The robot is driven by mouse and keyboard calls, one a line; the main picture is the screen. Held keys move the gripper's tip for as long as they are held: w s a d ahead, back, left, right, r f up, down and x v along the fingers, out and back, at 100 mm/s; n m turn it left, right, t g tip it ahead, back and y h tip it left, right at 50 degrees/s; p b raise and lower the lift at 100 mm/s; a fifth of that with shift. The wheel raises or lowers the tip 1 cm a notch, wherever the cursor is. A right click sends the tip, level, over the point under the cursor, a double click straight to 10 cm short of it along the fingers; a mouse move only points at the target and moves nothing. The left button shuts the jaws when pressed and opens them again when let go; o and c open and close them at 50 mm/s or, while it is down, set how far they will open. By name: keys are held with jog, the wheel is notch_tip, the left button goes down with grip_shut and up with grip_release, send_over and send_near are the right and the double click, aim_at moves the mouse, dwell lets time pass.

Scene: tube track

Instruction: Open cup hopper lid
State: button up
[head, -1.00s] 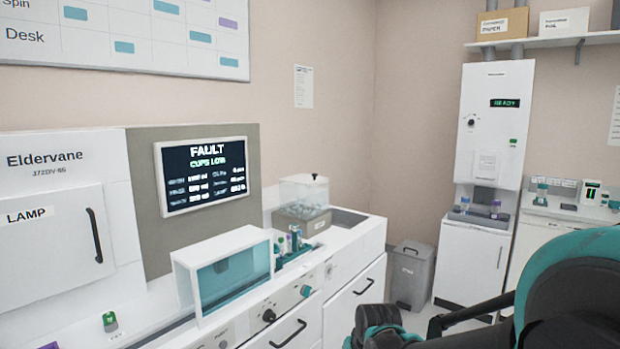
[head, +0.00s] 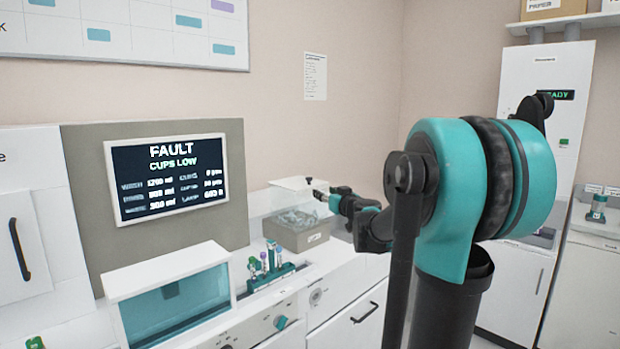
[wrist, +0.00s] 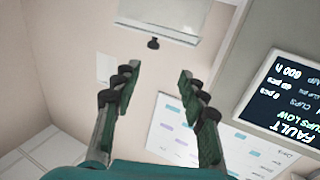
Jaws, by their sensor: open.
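The cup hopper (head: 297,229) is a clear box on a grey base at the back of the white counter, with pale cups inside. Its lid (head: 287,184) lies flat on top and looks shut, with a small black knob (head: 308,181). My gripper (head: 324,192) is just right of the knob in the head view, partly over the hopper's right side. In the wrist view, upside down, my gripper (wrist: 160,78) is open and empty.
A screen (head: 168,178) reading FAULT, CUPS LOW stands left of the hopper. A teal tube rack (head: 270,276) and a teal-windowed box (head: 170,295) are in front. The wall is behind the hopper. A white machine (head: 545,120) stands at the right.

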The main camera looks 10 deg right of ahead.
aim_at(310, 179)
jog(key=x, duration=0.6)
jog(key=d+x, duration=0.1)
jog(key=x, duration=0.5)
jog(key=r+x, duration=0.1)
jog(key=x, duration=0.5)
jog(key=shift+w+d, duration=0.15)
jog(key=shift+w, duration=0.1)
jog(key=shift+c, duration=0.2)
grip_shut()
